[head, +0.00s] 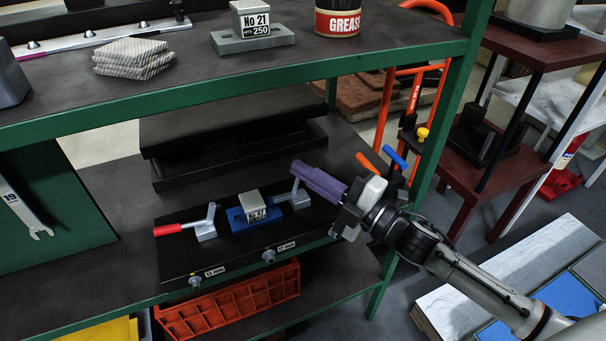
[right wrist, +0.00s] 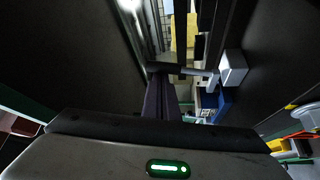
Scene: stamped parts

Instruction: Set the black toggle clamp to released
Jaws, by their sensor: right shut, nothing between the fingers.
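The black toggle clamp (head: 299,201) is at the right end of the black fixture board on the lower shelf. Its metal base and a thin upright arm show; my right gripper hides the rest in the head view. In the right wrist view its black handle (right wrist: 166,68) lies across the fingertips, joined by a metal lever to the clamp base (right wrist: 233,68). My right gripper (head: 302,174) is shut and empty, its purple-grey fingers close beside the clamp. Whether they touch the handle I cannot tell. My left gripper is not in view.
A blue block (head: 250,214) with a plate on it sits left of the clamp. A red-handled clamp (head: 168,229) is farther left. The upper shelf (head: 330,62) overhangs behind, and a green post (head: 436,120) stands right. An orange bin (head: 230,300) is below.

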